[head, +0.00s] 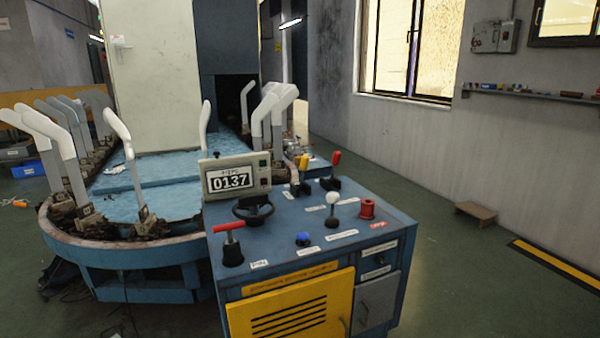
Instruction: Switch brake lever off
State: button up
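A blue control console (395,212) stands in front of me, right of centre. A lever with a red T-handle (229,228) rises from a black base at its front left corner. At the back stand a yellow-handled lever (303,162) and a red-handled lever (336,158), both roughly upright on black bases. A lever with a white ball knob (332,197) stands nearer the middle. The small labels are too blurred to read, so I cannot tell which one is the brake lever. My gripper is not in view.
The console also carries a black handwheel (254,209), a counter display (236,176) reading 0137, a blue button (303,239) and a red knob (367,208). A boarding machine (150,185) with several white forms stands left and behind.

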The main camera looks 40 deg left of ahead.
aim_at(336, 155)
jog(key=u, duration=1.9)
